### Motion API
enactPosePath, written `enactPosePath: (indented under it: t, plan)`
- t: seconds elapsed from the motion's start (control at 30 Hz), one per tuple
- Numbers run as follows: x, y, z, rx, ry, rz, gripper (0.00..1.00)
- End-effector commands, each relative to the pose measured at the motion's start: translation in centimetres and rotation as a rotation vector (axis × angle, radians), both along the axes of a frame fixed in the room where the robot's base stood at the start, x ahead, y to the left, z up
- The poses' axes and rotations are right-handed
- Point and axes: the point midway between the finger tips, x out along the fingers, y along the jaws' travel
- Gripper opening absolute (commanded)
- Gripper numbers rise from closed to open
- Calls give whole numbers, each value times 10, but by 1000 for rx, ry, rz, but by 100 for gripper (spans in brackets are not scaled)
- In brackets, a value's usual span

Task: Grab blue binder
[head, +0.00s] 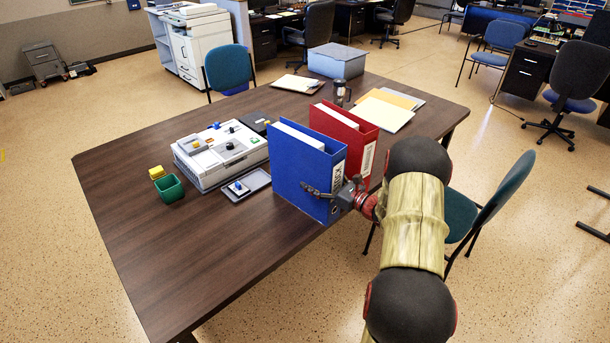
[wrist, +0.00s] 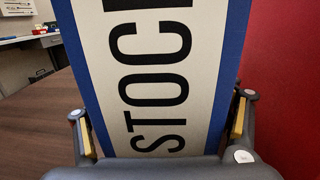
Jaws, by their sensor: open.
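The blue binder (head: 299,177) stands upright on the brown table in the head view, near the table's right edge. Its spine has a white label reading "STOC" in the wrist view (wrist: 150,75), where the rest of the word is cut off. My gripper (head: 318,190) is at the spine of the binder. In the wrist view my gripper (wrist: 164,125) is open, with one finger on each side of the spine. I cannot tell whether the fingers touch it.
A red binder (head: 355,132) stands just behind and to the right of the blue one. A grey device (head: 220,160), a small tray (head: 246,186) and a green cup (head: 169,188) are to the left. The table's (head: 170,265) front left is clear. A teal chair (head: 490,205) stands at the right.

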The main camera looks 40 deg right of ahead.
Motion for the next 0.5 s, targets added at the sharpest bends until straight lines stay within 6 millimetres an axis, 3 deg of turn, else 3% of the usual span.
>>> enactPosePath:
  t: [0.1,0.5]
  plan:
    - [0,0,1,0,0,0,78]
    - [-1,0,0,0,0,0,55]
